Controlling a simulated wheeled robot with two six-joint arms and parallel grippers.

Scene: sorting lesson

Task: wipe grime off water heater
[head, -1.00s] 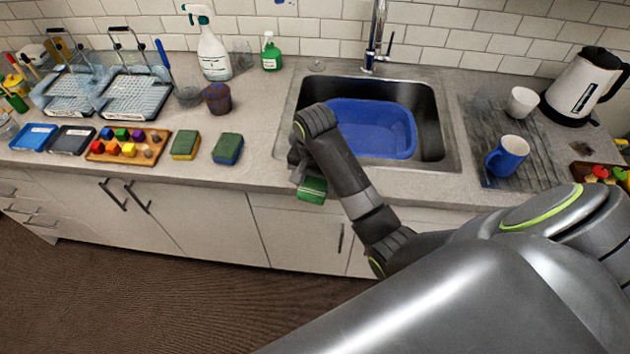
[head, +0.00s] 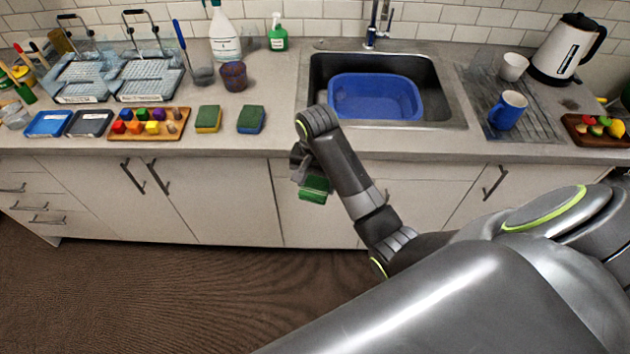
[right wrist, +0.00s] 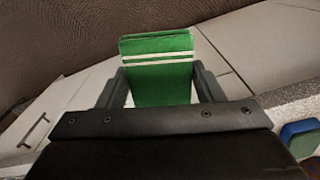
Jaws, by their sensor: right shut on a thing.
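The white kettle (head: 562,52) with a black lid and handle, the only water heater I see, stands at the back right of the counter. No grime on it can be made out at this size. My right gripper (head: 309,181) is shut on a folded green cloth (head: 314,190), in front of the cabinet doors and below the counter edge, far left of the kettle. In the right wrist view the cloth (right wrist: 160,75) with white stripes sits between both fingers (right wrist: 161,88). My left gripper is not in view.
A sink with a blue basin (head: 420,101) lies behind my right arm. A blue mug (head: 507,110), a white cup (head: 513,66) and a board of fruit (head: 581,134) are near the kettle. Two sponges (head: 208,119) (head: 251,119) lie left of the sink. The floor (head: 150,300) is clear.

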